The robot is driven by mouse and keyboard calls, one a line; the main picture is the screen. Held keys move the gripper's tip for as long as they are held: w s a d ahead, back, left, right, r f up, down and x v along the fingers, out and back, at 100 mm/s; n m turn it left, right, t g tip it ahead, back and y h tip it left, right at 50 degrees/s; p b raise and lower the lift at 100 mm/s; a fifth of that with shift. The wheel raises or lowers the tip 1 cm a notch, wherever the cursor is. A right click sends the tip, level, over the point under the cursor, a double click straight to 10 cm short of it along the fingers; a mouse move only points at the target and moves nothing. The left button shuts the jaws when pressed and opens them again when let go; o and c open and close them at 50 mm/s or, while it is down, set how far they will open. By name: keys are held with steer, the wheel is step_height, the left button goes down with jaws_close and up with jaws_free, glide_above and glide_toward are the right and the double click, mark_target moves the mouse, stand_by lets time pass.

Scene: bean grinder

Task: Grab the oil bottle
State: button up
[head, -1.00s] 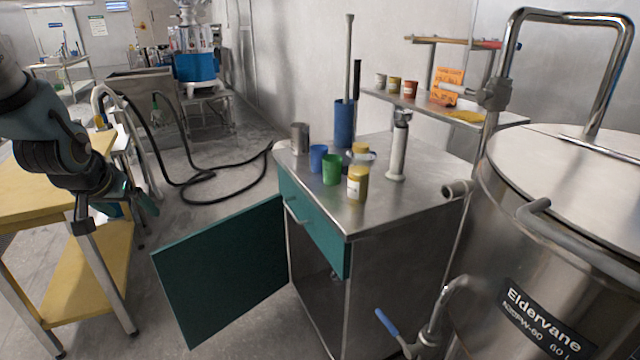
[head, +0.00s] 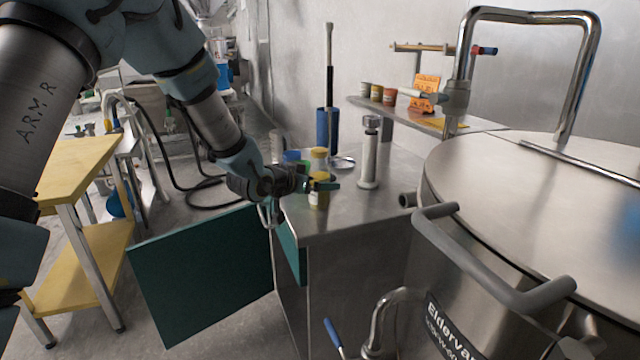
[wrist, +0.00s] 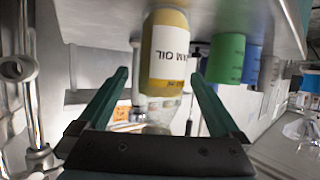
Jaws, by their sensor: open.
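The oil bottle, yellow with a white label and a clear upper part, stands near the front edge of the steel cabinet top. In the head view the oil bottle (head: 316,201) is partly hidden by my gripper (head: 327,183). In the wrist view, which shows the scene upside down, the oil bottle (wrist: 168,55) has "OIL" on its label. It appears between the two green fingers of my gripper (wrist: 160,76). The fingers are open, with a visible gap on each side of the bottle. I cannot tell whether the fingertips reach fully around it.
A green cup (wrist: 226,58) and a blue cup (wrist: 251,64) stand beside the bottle. A second yellow-topped container (head: 319,158), a grey upright cylinder (head: 369,155) and a blue holder (head: 327,127) stand behind. The open teal cabinet door (head: 205,265) juts out below. A large steel vat (head: 520,190) stands right.

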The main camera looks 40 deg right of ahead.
steer(key=shift+f+p+x, duration=0.2)
steer(key=shift+p+x, duration=0.4)
steer(key=shift+x, duration=1.75)
steer(key=shift+a, duration=0.1)
steer(key=shift+c, duration=0.4)
jaws_close()
